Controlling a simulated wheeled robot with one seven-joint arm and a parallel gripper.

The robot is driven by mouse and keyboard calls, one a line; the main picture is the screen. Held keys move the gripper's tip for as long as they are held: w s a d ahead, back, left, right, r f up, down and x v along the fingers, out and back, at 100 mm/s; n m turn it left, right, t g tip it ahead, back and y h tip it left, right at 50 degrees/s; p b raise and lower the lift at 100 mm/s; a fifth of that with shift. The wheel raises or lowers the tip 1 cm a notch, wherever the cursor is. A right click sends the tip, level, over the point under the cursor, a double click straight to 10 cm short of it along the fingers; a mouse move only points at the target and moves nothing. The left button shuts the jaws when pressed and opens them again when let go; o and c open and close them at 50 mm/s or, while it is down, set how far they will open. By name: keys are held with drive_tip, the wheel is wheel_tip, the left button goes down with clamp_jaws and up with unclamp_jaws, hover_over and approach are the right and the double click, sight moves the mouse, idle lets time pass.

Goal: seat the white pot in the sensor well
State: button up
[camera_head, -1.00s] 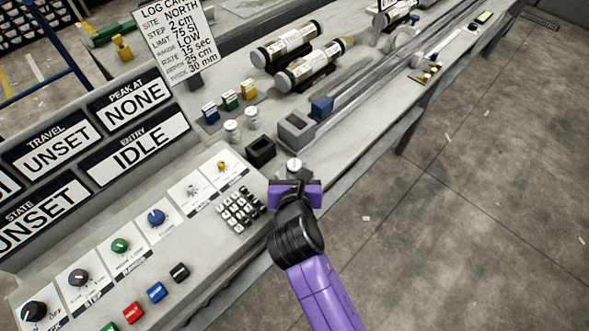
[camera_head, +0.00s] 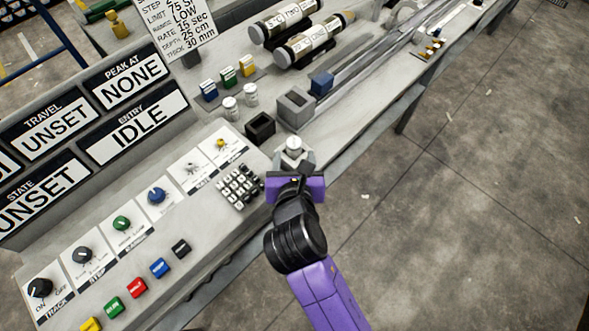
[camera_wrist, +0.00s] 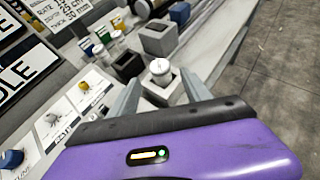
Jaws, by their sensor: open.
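A white pot (camera_head: 294,145) with a small dark mark on its lid stands upright at the bench's front edge. In the wrist view the white pot (camera_wrist: 160,69) sits in or over a grey block with a dark recess (camera_wrist: 164,92); how deep it sits I cannot tell. My gripper (camera_head: 294,161) is open, its fingers spread on the near side of the pot. In the wrist view the fingers of my gripper (camera_wrist: 158,98) flank the block, with gaps visible. Which holder is the sensor well is not marked.
Behind the pot stand a black open box (camera_head: 260,127), a larger grey open box (camera_head: 296,106) and a blue block (camera_head: 321,83). Two more white pots (camera_head: 230,107) (camera_head: 250,94) stand at left. A keypad (camera_head: 239,186) lies left of my gripper.

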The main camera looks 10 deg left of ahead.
drive_tip(key=a+v, duration=0.1)
drive_tip(key=v, duration=0.5)
drive_tip(key=s+d+f+m+y, duration=0.1)
drive_tip(key=s+d+f+m, duration=0.2)
drive_tip(key=s+d+m, duration=0.5)
drive_tip(key=s+d+f+m, duration=0.2)
drive_tip(key=s+d+m, duration=0.45)
drive_tip(key=m, duration=0.25)
drive_tip(key=s+d+r+m+t+h, duration=0.1)
drive_tip(key=s+d+r+m, duration=0.4)
drive_tip(key=m, duration=0.5)
drive_tip(key=s+d+r+m+t+h, duration=0.1)
drive_tip(key=s+d+r+m, duration=0.4)
drive_tip(key=s+m, duration=0.3)
drive_tip(key=shift+s+m+t, duration=0.25)
drive_tip(key=shift+m+t, duration=0.05)
drive_tip(key=shift+m, duration=0.9)
